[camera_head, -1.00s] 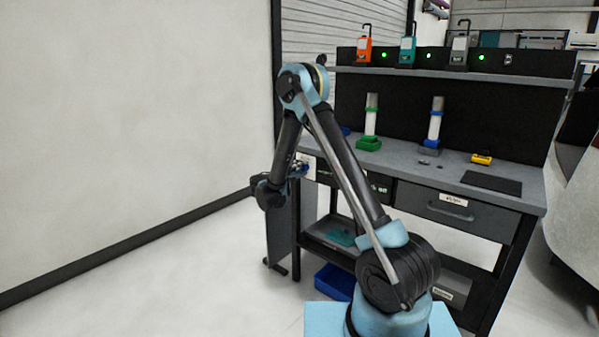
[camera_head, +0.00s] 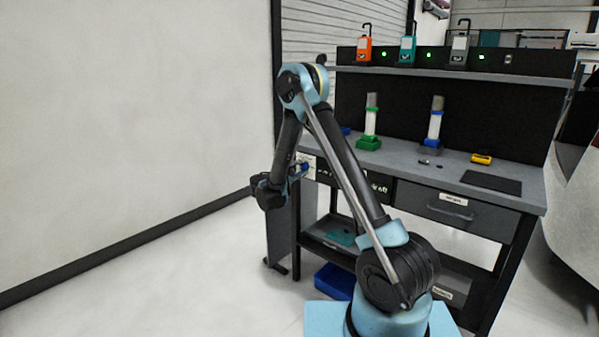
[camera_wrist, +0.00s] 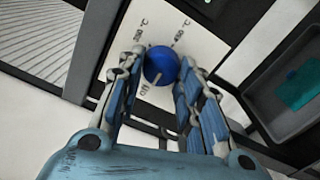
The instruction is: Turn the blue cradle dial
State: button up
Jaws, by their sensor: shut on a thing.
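The blue dial (camera_wrist: 161,65) sits on a white panel (camera_wrist: 190,32) with printed temperature marks and an OFF mark. My gripper (camera_wrist: 160,78) is shut on the dial, with a blue-padded finger on either side of it. A light line on the dial's lower edge lies toward the OFF mark, but I cannot read the setting surely. In the head view, my gripper (camera_head: 298,173) is at the bench's left front, by the white panel (camera_head: 307,160). The green cradle (camera_head: 368,143) and the blue cradle (camera_head: 433,144) stand on the bench, each with an upright white tube.
The grey bench (camera_head: 400,158) has a drawer (camera_head: 458,210), a dark mat (camera_head: 491,182) and a yellow item (camera_head: 481,159). A shelf above holds several lamps. A blue bin (camera_head: 335,282) is below. The floor to the left is clear.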

jog(key=shift+f, duration=0.1)
jog(key=o, duration=1.1)
jog(key=shift+w, duration=0.1)
jog(key=shift+c, duration=0.2)
jog(key=v, duration=1.2)
